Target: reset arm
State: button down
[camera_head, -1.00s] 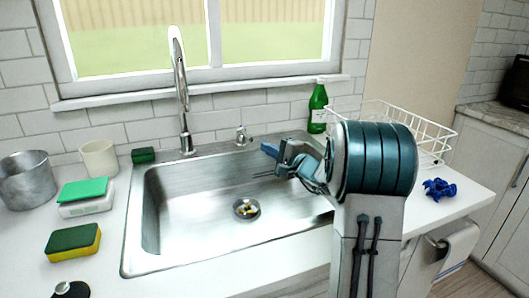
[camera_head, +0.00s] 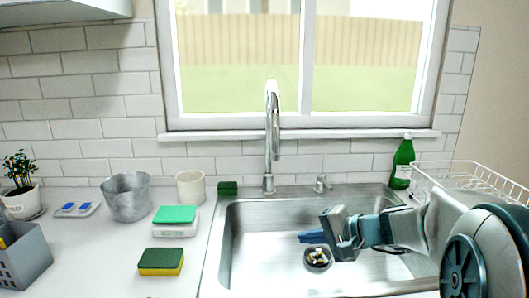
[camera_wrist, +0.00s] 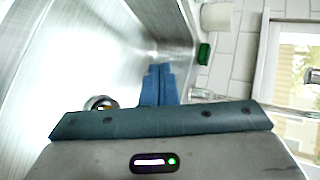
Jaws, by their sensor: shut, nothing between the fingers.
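My gripper (camera_head: 313,237) is over the metal sink basin (camera_head: 258,262), its blue fingers pointing left. In the wrist view the blue fingers (camera_wrist: 159,84) lie side by side, shut, with nothing seen between them. My arm reaches in from the right side of the head view. Below the gripper is the drain (camera_head: 318,258) with small yellowish bits in it; part of the drain (camera_wrist: 100,103) also shows in the wrist view.
The faucet (camera_head: 271,140) rises behind the sink. Left of the sink are a sponge (camera_head: 161,262), a scale with a green pad (camera_head: 175,215), a cup (camera_head: 191,187) and a metal pot (camera_head: 127,197). A green bottle (camera_head: 402,164) and white rack (camera_head: 470,182) stand to the right.

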jog(key=s+n+g+h+p, duration=0.1)
jog(key=s, duration=0.3)
jog(key=s+a+r+n+g+h+p, duration=0.1)
jog(key=s+p, duration=0.1)
jog(key=s, duration=0.2)
jog(key=s+n+g+h+p, duration=0.1)
jog(key=s+n+g+h, duration=0.1)
jog(key=s, duration=0.2)
jog(key=shift+s+a+r+p, duration=0.2)
jog(key=shift+s+a+p, duration=0.15)
jog(key=shift+s+p, duration=0.05)
jog(key=s+d+r+n+h+p, duration=0.2)
jog(key=s+d+n+h+p, duration=0.1)
jog(key=s, duration=0.5)
jog(key=d+h+p, duration=0.1)
jog(key=d+h, duration=0.1)
jog(key=h, duration=0.1)
jog(key=shift+d+r, duration=0.15)
jog(key=shift+d, duration=0.2)
